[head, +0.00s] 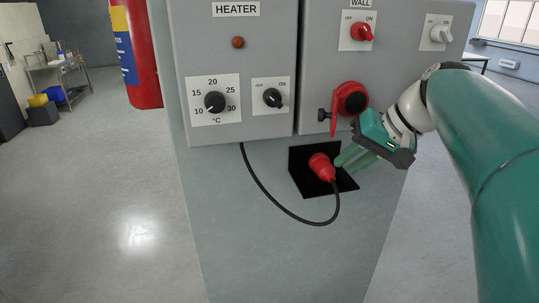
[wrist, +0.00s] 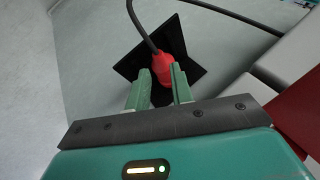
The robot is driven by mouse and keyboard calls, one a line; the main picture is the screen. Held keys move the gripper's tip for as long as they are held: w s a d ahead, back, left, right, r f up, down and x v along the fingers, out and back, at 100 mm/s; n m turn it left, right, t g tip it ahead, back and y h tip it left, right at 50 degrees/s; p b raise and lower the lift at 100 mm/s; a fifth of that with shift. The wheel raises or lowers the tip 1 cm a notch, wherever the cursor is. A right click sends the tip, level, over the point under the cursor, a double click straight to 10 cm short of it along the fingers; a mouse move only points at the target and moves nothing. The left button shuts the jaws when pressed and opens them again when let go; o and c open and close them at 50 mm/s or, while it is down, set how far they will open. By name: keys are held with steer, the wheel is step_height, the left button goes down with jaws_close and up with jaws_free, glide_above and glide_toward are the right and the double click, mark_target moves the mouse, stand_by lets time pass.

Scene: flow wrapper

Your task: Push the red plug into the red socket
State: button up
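The red plug (head: 321,167) rests tilted in a black holder (head: 311,187) on the front of the cabinet, its black cable looping below. The red socket (head: 352,99) is on the grey box above and to the right, with its red flap (head: 335,116) at its left side. My gripper (head: 346,163) reaches in from the right, its green fingers close to the plug. In the wrist view the fingers of my gripper (wrist: 162,78) stand apart, with the plug (wrist: 163,67) at and just beyond the tips; I cannot tell whether they touch it.
The heater box (head: 240,70) with dial and switch is left of the socket box (head: 320,62). A red switch (head: 362,32) sits above the socket. The plug's cable (head: 266,191) hangs from the heater box. Floor at left (head: 100,200) is clear.

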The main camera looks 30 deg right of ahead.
mark_target(329, 175)
steer(key=x, duration=0.4)
steer(key=shift+a+f, duration=0.25)
steer(key=shift+f, duration=0.15)
jaws_close()
steer(key=shift+r, duration=0.1)
steer(key=shift+r, duration=0.55)
steer(key=shift+s+d+r, duration=0.15)
steer(key=shift+s+r, duration=0.05)
steer(key=shift+s, duration=0.05)
steer(key=s+d, duration=0.3)
steer(key=s, duration=0.5)
steer(key=s+d, duration=0.4)
steer(key=s, duration=0.4)
steer(key=shift+w, duration=0.1)
